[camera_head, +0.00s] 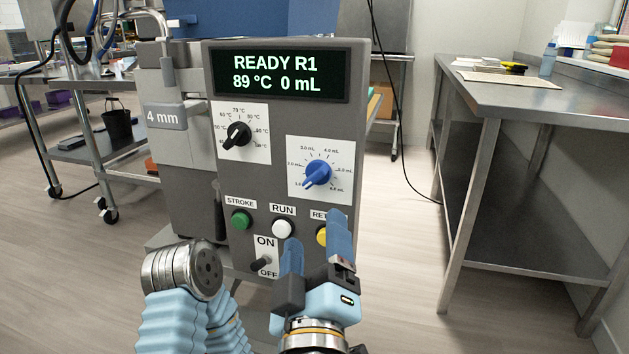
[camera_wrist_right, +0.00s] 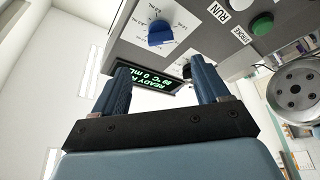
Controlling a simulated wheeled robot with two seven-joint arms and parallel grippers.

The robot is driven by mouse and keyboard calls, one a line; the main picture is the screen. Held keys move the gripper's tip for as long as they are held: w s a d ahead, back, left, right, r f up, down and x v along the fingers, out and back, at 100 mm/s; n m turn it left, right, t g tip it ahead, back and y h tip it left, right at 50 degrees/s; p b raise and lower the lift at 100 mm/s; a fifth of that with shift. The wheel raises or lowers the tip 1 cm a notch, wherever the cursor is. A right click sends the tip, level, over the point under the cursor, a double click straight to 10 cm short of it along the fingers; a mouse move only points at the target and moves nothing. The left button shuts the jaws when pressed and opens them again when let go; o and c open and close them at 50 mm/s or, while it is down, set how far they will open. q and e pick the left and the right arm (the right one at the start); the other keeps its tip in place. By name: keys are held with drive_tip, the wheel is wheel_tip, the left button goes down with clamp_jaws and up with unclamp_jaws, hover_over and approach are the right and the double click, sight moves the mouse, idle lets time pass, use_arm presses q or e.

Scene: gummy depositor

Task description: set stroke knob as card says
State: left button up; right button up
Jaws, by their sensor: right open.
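The blue stroke knob (camera_head: 319,173) sits on a white mL dial on the grey machine panel. Its raised grip slants down-left toward the 1.0 mL mark; which end is the pointer is hard to tell. My right gripper (camera_head: 315,230) is open and empty, below the knob and in front of the panel's lower part, partly covering the yellow button. In the right wrist view, the blue knob (camera_wrist_right: 160,35) shows beyond and between the open fingers (camera_wrist_right: 162,75), apart from them. I cannot pick out a readable card. My left gripper is not in view.
The display (camera_head: 280,75) reads READY R1, 89 °C, 0 mL. A black temperature knob (camera_head: 238,134) is upper left of the blue one. Green (camera_head: 241,219), white (camera_head: 282,229) and yellow (camera_head: 322,236) buttons and an ON/OFF switch (camera_head: 262,262) lie below. A steel table (camera_head: 540,98) stands right.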

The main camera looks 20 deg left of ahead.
sight(314, 182)
drive_tip(key=x, duration=1.1)
drive_tip(key=shift+w+a, duration=0.1)
drive_tip(key=shift+w, duration=0.25)
